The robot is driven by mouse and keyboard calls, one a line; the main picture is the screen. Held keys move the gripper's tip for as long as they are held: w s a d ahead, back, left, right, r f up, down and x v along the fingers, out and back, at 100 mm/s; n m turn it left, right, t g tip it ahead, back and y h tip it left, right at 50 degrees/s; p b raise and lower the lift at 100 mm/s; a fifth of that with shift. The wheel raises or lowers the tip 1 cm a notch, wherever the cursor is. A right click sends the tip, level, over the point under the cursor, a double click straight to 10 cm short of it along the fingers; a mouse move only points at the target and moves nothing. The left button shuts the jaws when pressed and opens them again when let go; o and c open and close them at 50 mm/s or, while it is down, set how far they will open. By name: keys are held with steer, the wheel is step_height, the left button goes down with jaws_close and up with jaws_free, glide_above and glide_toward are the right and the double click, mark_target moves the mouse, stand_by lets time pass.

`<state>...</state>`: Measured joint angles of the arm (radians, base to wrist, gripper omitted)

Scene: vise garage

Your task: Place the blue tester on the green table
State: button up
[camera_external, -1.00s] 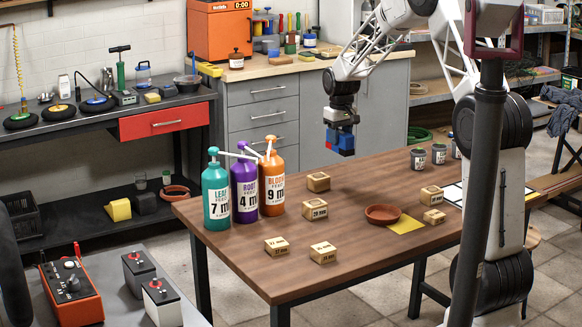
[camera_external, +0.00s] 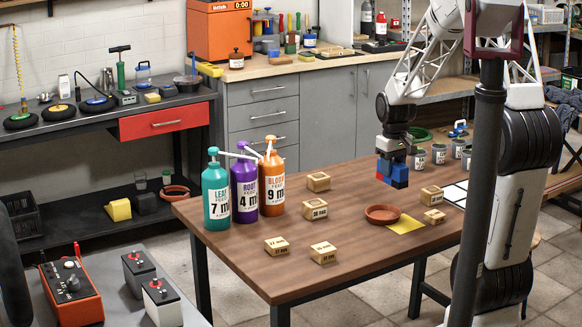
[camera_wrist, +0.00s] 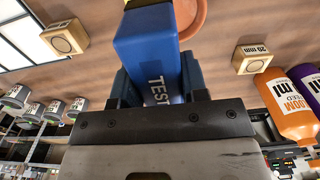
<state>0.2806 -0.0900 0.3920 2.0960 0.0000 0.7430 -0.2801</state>
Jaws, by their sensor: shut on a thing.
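The blue tester (camera_wrist: 148,50), a blue block with white "TEST" lettering, is between the fingers of my gripper (camera_wrist: 158,88) in the wrist view. In the external view my gripper (camera_external: 392,158) is shut on it and holds it above the brown wooden table, with the blue and red parts seen small at its end. I see no table with a clearly green top in these frames.
The brown table (camera_external: 250,245) bears a terracotta saucer (camera_external: 383,214), a yellow sheet (camera_external: 406,225), several wooden blocks (camera_external: 323,252) and three pump bottles (camera_external: 217,196). Grey cups (camera_external: 439,154) stand at its far right. Bare wood lies at front centre.

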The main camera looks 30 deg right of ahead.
mark_target(403, 168)
steer(key=s, duration=0.3)
steer(key=s+f, duration=0.1)
steer(key=s, duration=0.1)
steer(key=shift+a, duration=0.2)
steer(key=shift+s+f, duration=0.15)
steer(key=shift+f, duration=1.1)
steer(key=shift+s+f, duration=0.15)
steer(key=shift+f, duration=1.1)
steer(key=w+d, duration=0.1)
steer(key=w, duration=0.4)
steer(key=w+d+f, duration=0.1)
steer(key=w+d, duration=0.1)
steer(key=w, duration=0.3)
steer(key=w+d, duration=0.1)
steer(key=w, duration=0.4)
steer(key=shift+w+d+f, duration=0.15)
steer(key=shift+d+f, duration=0.1)
steer(key=shift+f, duration=1.75)
steer(key=shift+f, duration=0.1)
